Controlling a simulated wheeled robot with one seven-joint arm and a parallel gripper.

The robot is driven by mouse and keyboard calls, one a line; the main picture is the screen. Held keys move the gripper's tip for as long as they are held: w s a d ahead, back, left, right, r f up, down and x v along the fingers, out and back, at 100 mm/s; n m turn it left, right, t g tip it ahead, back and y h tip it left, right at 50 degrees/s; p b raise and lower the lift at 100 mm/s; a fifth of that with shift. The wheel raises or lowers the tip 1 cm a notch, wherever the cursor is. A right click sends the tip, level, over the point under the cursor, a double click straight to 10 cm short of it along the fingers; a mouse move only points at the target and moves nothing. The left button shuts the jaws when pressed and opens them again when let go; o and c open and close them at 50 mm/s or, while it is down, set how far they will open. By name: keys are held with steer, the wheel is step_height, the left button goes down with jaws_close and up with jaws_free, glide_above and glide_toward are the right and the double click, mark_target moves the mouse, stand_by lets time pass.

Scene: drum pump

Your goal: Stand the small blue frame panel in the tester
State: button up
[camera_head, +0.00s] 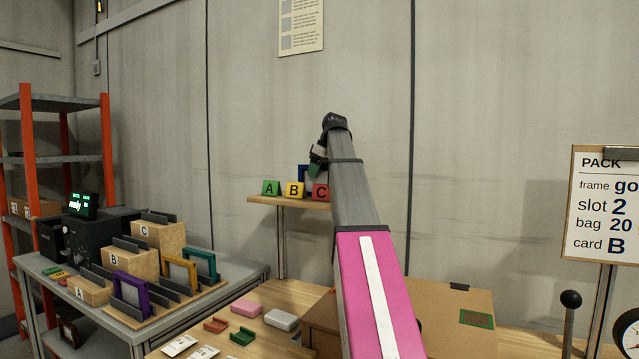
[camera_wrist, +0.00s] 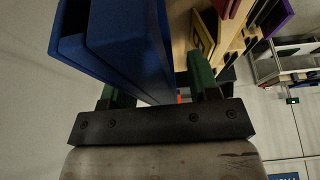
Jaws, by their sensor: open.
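The blue frame panel (camera_wrist: 125,45) fills the upper left of the wrist view, close to the camera. My gripper (camera_wrist: 155,86) has green fingers, one on each side of the panel's lower part; the jaws are open, and I cannot tell whether either finger touches it. In the head view my gripper (camera_head: 317,160) is by the small wall shelf, with a bit of the blue panel (camera_head: 303,174) showing behind it. A dark machine (camera_head: 98,234) with a green "ready" display (camera_head: 83,205), likely the tester, stands on the left table. Its slot is hidden.
Green A, yellow B and red C cards (camera_head: 294,189) stand on the wall shelf (camera_head: 262,200). Purple (camera_head: 131,294), yellow (camera_head: 181,272) and teal frames stand in a rack near lettered boxes (camera_head: 158,240). A cardboard box (camera_head: 455,310) and small coloured pieces (camera_head: 246,307) lie on the wooden table.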

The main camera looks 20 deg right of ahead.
steer(key=shift+f, duration=0.25)
stand_by(0.4)
jaws_close()
